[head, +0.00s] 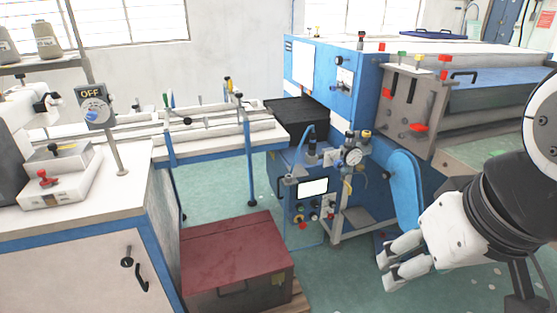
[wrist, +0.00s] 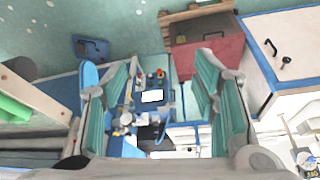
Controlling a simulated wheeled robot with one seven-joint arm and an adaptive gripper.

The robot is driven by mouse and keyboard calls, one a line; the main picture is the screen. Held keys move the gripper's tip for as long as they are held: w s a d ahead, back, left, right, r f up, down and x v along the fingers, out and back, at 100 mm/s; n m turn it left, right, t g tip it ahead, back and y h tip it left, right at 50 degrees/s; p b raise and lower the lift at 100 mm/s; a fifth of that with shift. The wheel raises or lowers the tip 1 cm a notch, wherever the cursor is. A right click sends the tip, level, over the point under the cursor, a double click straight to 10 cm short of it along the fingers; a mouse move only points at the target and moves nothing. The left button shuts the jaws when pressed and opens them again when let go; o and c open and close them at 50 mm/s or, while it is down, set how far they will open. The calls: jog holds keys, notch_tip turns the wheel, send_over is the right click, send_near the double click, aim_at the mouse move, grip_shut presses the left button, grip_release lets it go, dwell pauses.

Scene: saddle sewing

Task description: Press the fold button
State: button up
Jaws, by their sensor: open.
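No button is legibly labelled as fold. A blue control box (head: 291,190) with a white screen (head: 313,187) stands below the blue machine in the head view. Small coloured buttons (head: 302,224) sit under its screen. In the wrist view the screen (wrist: 152,96) and the buttons (wrist: 159,74) show between my fingers, beyond them. My gripper (head: 384,270) is at the lower right of the head view, to the right of the control box and apart from it. Its fingers are spread and empty, as in the wrist view (wrist: 167,65).
A dark red chest (head: 235,260) stands on the floor left of the control box. A pressure gauge (head: 352,156) sits above the box's right side. A blue rounded panel (head: 405,185) is close behind my gripper. A white-topped bench (head: 130,185) with an OFF dial (head: 96,112) is at left.

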dwell(0.3)
grip_shut()
dwell(1.3)
